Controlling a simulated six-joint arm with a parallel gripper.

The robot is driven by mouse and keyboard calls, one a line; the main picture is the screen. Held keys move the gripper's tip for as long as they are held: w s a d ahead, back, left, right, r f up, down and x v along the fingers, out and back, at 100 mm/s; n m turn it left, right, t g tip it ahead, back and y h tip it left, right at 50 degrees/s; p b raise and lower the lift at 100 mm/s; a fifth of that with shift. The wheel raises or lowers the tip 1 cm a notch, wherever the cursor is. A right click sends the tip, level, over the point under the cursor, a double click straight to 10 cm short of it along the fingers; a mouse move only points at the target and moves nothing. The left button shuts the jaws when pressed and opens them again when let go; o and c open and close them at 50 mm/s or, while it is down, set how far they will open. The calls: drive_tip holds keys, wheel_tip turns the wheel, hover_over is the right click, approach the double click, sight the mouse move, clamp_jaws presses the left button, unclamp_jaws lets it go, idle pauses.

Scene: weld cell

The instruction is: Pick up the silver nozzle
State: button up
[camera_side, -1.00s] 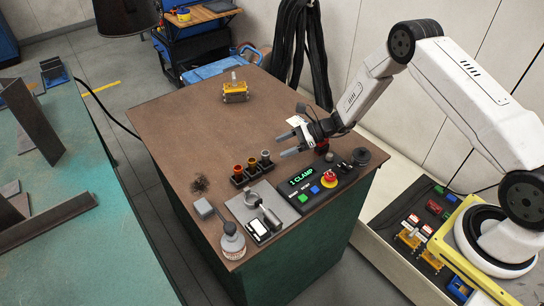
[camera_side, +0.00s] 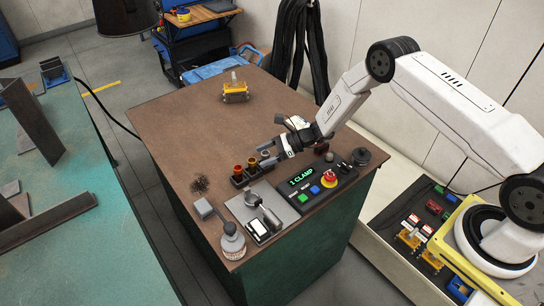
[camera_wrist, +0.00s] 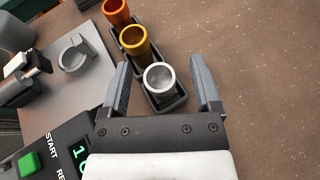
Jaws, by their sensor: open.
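The silver nozzle (camera_wrist: 159,79) stands upright in the near end of a dark holder (camera_wrist: 178,103), beside a gold nozzle (camera_wrist: 135,41) and an orange nozzle (camera_wrist: 116,12). In the side view the holder (camera_side: 240,182) is near the middle of the brown bench, and the silver nozzle (camera_side: 265,154) is at its right end, close to the fingers. My gripper (camera_wrist: 162,88) is open and empty. In the wrist view its two fingers lie to the left and right of the silver nozzle, with gaps on both sides. Contact is not visible.
A control box (camera_side: 315,182) reading "1 CLAMP" lies in front of my gripper. A grey plate (camera_side: 278,210) with a clamp part sits near the holder. A yellow item (camera_side: 235,95) stands at the back. The bench's back left is mostly clear.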

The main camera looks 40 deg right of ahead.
drive_tip(key=shift+c, duration=0.2)
idle(0.3)
clamp_jaws()
drive_tip(key=shift+r, duration=0.65)
drive_tip(key=s+d+r, duration=0.1)
drive_tip(key=s+r, duration=1)
drive_tip(key=s, duration=0.3)
drive_tip(key=shift+d+r, duration=0.25)
drive_tip(key=shift+r, duration=0.1)
